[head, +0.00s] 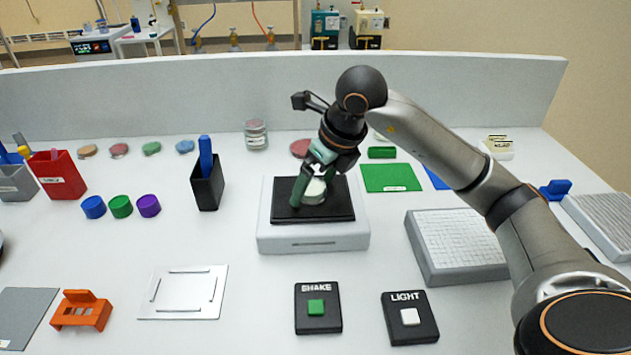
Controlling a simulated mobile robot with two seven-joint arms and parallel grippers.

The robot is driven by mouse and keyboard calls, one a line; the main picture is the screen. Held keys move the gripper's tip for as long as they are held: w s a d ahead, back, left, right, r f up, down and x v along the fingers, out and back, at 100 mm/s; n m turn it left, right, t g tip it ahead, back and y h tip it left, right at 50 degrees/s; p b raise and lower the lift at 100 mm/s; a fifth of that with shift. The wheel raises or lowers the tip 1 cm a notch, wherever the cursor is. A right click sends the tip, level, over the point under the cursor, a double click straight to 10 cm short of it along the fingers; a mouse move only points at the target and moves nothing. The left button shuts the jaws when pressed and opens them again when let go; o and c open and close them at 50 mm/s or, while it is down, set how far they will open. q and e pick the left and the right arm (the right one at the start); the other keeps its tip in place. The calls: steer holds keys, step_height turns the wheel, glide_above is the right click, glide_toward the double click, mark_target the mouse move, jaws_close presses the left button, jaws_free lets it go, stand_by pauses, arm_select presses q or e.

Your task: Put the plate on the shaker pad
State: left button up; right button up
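The shaker pad is a black square top (340,211) on a white box-shaped base (315,240) in the middle of the table. A round pale plate (315,192) is at the pad, between the green fingers of my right gripper (313,189). The gripper points down from above, with a finger on each side of the plate, and looks shut on it. The plate looks flat on the pad or just above it; I cannot tell which. The fingers hide part of its rim. My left gripper is not in view.
The SHAKE button (316,307) and LIGHT button (410,317) are in front. A black holder (207,188) with a blue item stands left of the shaker. A white-topped grey block (455,246) lies right, beneath my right arm. Several coloured discs line the back.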

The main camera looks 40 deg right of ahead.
steer(key=shift+r, duration=0.15)
steer(key=shift+r, duration=0.25)
steer(key=p+v, duration=0.1)
steer(key=v, duration=1)
steer(key=shift+s+r, duration=0.25)
